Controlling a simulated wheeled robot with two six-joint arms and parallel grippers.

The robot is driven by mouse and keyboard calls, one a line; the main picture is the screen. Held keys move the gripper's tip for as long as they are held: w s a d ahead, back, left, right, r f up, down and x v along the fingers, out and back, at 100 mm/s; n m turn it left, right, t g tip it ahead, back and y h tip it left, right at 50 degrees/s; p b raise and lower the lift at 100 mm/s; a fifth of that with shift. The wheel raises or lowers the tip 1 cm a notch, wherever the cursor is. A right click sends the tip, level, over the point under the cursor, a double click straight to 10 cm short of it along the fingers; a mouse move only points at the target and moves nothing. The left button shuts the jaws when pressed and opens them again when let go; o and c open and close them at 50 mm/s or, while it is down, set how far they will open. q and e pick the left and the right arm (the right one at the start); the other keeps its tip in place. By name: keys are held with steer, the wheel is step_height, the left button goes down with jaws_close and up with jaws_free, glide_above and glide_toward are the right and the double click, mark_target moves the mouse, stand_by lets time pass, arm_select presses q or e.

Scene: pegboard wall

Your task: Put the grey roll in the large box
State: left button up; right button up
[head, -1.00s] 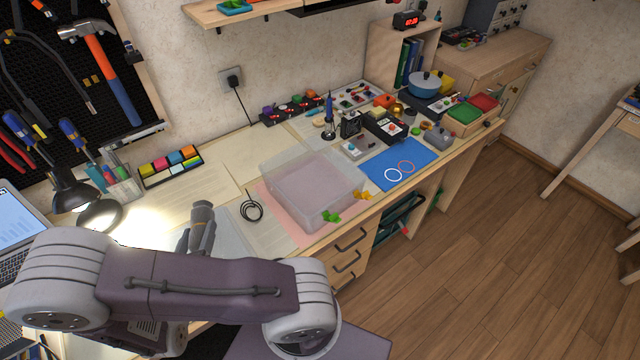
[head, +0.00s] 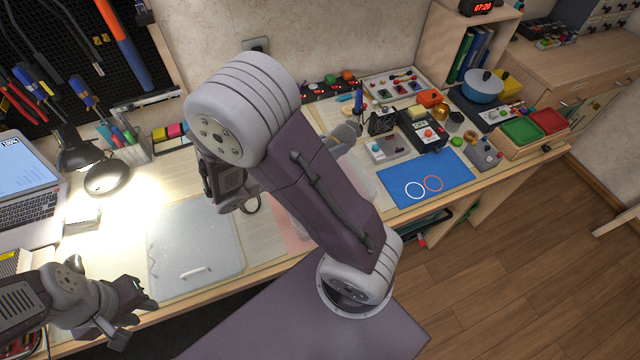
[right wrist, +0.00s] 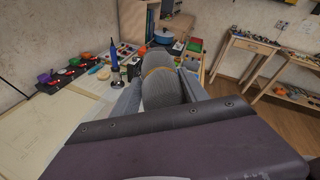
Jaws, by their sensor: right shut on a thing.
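The grey roll (right wrist: 160,88), with a tan band around it, is between the fingers of my right gripper (right wrist: 158,82) in the right wrist view. That gripper is shut on it. In the head view my right arm crosses the desk, and only a small grey part shows past it, too little to tell gripper from roll. The large box, clear-walled, is mostly hidden behind this arm; a pale side of it (head: 362,188) shows to the arm's right. My left gripper (head: 134,316) is open and empty at the desk's front left.
A translucent lid (head: 194,252) with a white handle lies flat left of the arm. A lamp (head: 100,172) and laptop (head: 35,180) stand at the left. A blue mat (head: 428,180) with two rings and several gadgets lie to the right.

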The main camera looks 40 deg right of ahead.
steer(key=w+f+b, duration=0.1)
steer(key=w+f, duration=1)
steer(key=shift+w+a, duration=0.15)
steer(key=shift+a, duration=0.15)
steer(key=shift+f, duration=0.2)
steer(key=shift+f+b, duration=0.4)
steer(key=shift+c, duration=0.2)
steer(key=o, duration=1.5)
steer(key=shift+o, duration=0.2)
steer(key=shift+r, duration=0.1)
